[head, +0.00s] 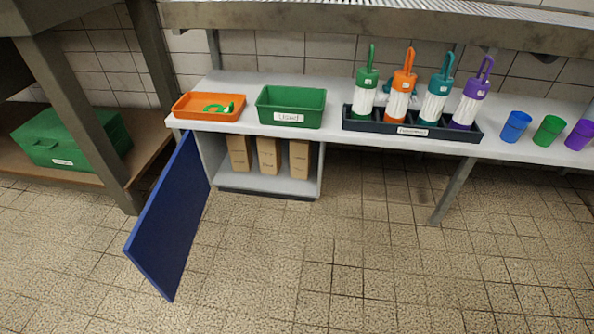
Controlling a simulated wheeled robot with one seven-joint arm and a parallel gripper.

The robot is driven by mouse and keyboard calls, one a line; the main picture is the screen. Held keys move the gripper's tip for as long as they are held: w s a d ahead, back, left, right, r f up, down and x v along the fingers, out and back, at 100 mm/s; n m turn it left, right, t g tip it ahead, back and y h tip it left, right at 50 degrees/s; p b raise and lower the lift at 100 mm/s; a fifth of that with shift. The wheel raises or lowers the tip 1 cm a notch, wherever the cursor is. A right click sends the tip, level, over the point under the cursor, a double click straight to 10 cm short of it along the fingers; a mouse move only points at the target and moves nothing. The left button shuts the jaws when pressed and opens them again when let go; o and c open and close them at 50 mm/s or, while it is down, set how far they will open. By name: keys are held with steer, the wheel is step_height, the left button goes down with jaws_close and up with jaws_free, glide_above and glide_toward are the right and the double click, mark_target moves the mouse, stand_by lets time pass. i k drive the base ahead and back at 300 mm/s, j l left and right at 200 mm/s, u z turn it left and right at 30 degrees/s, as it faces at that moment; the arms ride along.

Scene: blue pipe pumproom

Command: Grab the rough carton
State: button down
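Three brown cartons stand upright in a row inside a low white cabinet under the bench: a left carton (239,153), a middle carton (268,155) and a right carton (299,157). Each has small print on its front, too small to read, so I cannot tell which one is the rough carton. The cabinet (270,184) is open at the front. Its blue door (170,217) is swung wide to the left. My gripper is not in view.
The white bench (336,133) carries an orange tray (208,116), a green labelled bin (291,118), a dark rack (411,132) with several coloured bottles, and cups (516,126). A green box (74,151) sits on a shelf at left. The tiled floor (330,260) is clear.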

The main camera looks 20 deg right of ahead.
mark_target(301, 150)
steer(key=i+z, duration=0.1)
steer(key=i, duration=0.4)
steer(key=i+j+z, duration=0.1)
steer(key=i, duration=0.4)
steer(key=i+j+z, duration=0.1)
steer(key=i, duration=0.35)
steer(key=i+j+z, duration=0.1)
steer(key=i+j, duration=0.15)
steer(key=i, duration=0.25)
